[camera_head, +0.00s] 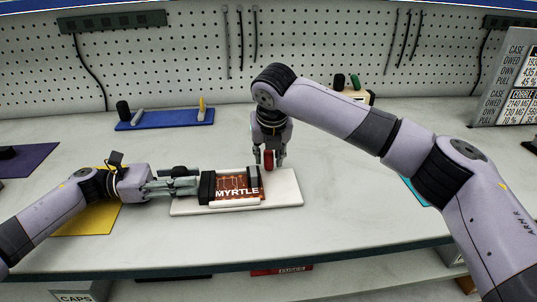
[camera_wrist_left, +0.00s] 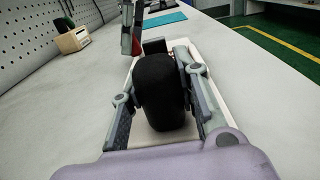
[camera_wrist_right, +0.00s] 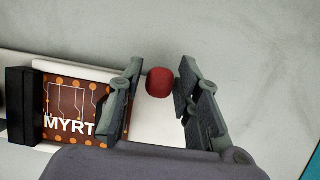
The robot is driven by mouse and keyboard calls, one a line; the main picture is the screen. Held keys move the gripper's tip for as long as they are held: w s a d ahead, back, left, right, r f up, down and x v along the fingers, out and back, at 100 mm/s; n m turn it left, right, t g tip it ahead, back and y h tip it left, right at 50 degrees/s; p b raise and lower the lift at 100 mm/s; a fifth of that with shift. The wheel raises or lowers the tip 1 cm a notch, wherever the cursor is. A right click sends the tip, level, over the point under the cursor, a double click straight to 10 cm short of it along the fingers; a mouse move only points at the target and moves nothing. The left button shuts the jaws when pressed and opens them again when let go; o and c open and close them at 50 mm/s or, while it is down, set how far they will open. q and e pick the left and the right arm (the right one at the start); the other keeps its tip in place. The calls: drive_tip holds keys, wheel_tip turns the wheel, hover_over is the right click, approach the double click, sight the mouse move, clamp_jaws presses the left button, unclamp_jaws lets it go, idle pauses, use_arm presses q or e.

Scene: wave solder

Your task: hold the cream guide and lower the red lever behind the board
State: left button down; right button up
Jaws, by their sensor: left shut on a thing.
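A brown board (camera_head: 238,186) printed MYRTLE lies on a white base plate (camera_head: 286,188), with a pale cream guide bar (camera_wrist_right: 88,70) along its far edge. Black blocks stand at its ends. My left gripper (camera_wrist_left: 160,100) is shut on a rounded black block (camera_wrist_left: 158,82) at the left end of the plate. The red lever's knob (camera_head: 268,159) rises behind the board near its right end. It also shows in the right wrist view (camera_wrist_right: 159,82). My right gripper (camera_wrist_right: 158,88) points down with its fingers apart on either side of the knob. The lever's lower part is hidden.
A blue tray (camera_head: 165,119) with small tools lies at the back left. A yellow mat (camera_head: 95,217) lies under my left arm and a purple mat (camera_head: 25,160) further left. A pegboard (camera_head: 320,50) closes off the back. The bench front is clear.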

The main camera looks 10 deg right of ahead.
clamp_jaws()
drive_tip(key=shift+s+t, duration=0.3)
drive_tip(key=shift+t, duration=0.55)
drive_tip(key=shift+s+t, duration=0.3)
drive_tip(key=shift+t, duration=0.55)
drive_tip(key=shift+o, duration=1.4)
unclamp_jaws()
